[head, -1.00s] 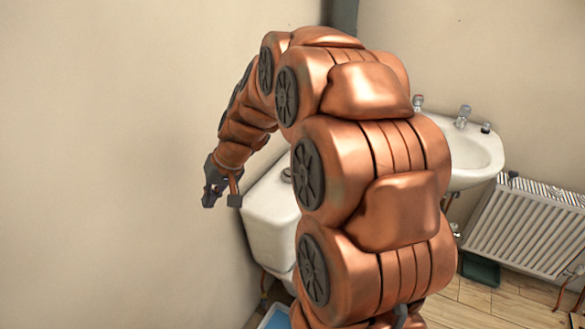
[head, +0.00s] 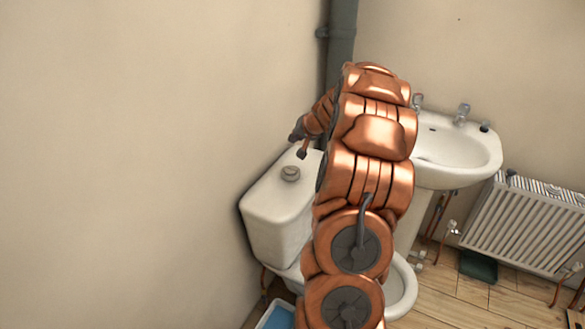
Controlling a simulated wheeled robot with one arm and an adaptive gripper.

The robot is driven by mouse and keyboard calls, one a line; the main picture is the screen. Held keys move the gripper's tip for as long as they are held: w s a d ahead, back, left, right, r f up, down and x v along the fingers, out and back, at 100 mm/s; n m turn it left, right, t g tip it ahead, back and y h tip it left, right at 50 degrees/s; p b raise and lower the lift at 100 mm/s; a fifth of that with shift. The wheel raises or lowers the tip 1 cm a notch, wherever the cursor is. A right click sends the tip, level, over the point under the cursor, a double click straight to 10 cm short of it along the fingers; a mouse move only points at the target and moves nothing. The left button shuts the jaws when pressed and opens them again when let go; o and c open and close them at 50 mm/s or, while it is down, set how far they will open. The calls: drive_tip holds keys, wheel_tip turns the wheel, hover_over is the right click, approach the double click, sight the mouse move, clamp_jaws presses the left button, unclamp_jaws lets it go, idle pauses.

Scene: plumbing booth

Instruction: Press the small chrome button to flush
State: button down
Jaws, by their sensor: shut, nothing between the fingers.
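The small chrome button (head: 290,173) sits on top of the white cistern lid (head: 268,197) of the toilet, towards its far end. It looks like a round grey disc on a raised ring. My gripper (head: 298,146) is dark and small in the head view. It appears just above and slightly right of the button in the picture, with a gap between them. It is shut and empty. The exact height of the fingertips over the lid cannot be told. My arm hides part of the toilet bowl (head: 401,288) and the right side of the cistern.
A white washbasin (head: 455,150) with taps stands right of my arm. A white radiator (head: 525,225) is at the far right. A grey vertical pipe (head: 341,50) runs down the corner. A blue tray (head: 275,317) lies on the wooden floor (head: 455,300).

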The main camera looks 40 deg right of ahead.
drive_tip(key=b, duration=0.5)
hover_over(294, 168)
wheel_tip(294, 168, down, 8)
drive_tip(key=shift+a+r, duration=0.1)
drive_tip(key=shift+a, duration=0.05)
drive_tip(key=shift+f+b, duration=0.5)
drive_tip(key=shift+f, duration=0.05)
drive_tip(key=shift+f, duration=0.15)
idle(1.1)
drive_tip(key=shift+f+b, duration=0.3)
drive_tip(key=shift+b, duration=0.2)
